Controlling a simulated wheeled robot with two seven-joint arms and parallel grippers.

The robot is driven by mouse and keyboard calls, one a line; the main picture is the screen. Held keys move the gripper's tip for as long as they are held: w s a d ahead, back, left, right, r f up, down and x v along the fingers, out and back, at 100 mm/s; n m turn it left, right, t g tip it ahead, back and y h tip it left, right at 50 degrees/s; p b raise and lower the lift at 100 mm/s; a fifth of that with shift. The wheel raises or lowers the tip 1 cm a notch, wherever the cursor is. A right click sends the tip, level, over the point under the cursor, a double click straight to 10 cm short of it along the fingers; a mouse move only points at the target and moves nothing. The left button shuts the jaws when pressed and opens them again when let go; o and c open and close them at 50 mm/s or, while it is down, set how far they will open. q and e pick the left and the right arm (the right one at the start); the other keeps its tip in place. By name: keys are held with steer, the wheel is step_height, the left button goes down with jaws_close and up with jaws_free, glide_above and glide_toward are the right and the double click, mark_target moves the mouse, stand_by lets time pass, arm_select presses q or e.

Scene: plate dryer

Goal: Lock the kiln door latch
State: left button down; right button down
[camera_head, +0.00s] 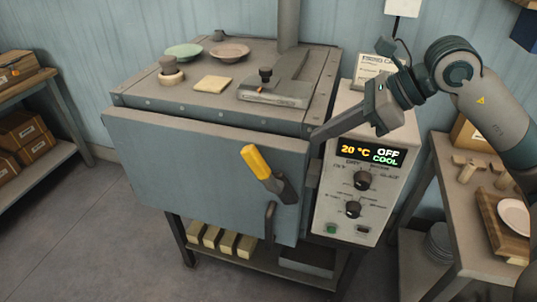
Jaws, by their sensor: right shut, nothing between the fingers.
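A latch lever with a yellow grip (256,161) sits on the right part of the door. The lever slants, with its yellow end up and left and its dark base (283,187) down and right. A dark bar handle (270,220) is below it. My right gripper (316,138) reaches in from the right, shut and empty, with its tip by the kiln's upper right front corner, apart from the lever. My left gripper is out of view.
A control panel (341,205) right of the door reads 20 °C, OFF, COOL. Plates and small blocks lie on the kiln top (215,103). A wooden bench (470,245) stands at the right, shelves with boxes (22,133) at the left. The floor (100,245) in front is clear.

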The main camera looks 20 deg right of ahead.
mark_target(262, 162)
steer(key=shift+d, duration=0.15)
steer(key=shift+w+f, duration=0.1)
steer(key=p+x, duration=0.2)
steer(key=x, duration=0.2)
steer(key=p+x, duration=0.2)
steer(key=x, duration=0.3)
steer(key=p+x, duration=0.2)
steer(key=x, duration=0.2)
steer(key=shift+w+a+p, duration=0.25)
steer(key=shift+a+p, duration=0.05)
steer(key=shift+a, duration=0.2)
steer(key=shift+w, duration=0.2)
